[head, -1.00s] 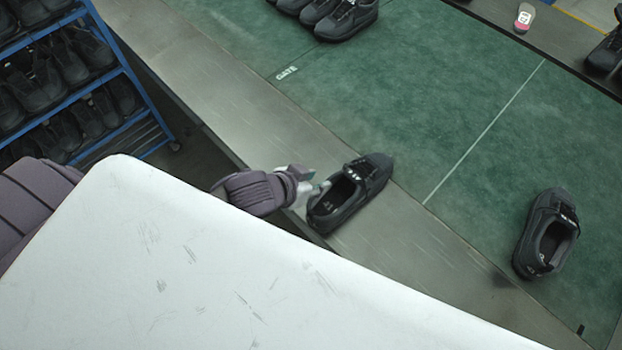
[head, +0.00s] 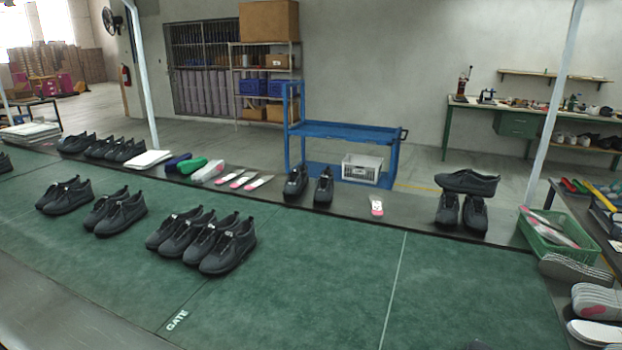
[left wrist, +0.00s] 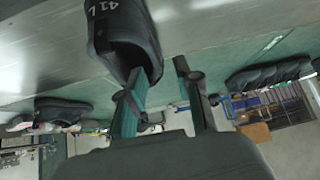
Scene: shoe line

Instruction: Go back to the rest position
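In the left wrist view, my left gripper (left wrist: 165,70) has its two fingers apart, with a clear gap between them. A dark shoe marked "41 L" (left wrist: 122,30) is close ahead, at the top of the picture. One fingertip overlaps the shoe's opening; I cannot tell whether it touches. The shoe rests on the grey metal edge strip (left wrist: 205,25). Neither gripper shows in the head view, and my right gripper is in no view.
The green belt (head: 310,285) carries several dark shoes (head: 205,240) left of a white line. On the far ledge stand a shoe pair with one shoe laid on top (head: 467,182) and a green crate (head: 540,245). A blue cart (head: 345,130) stands behind.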

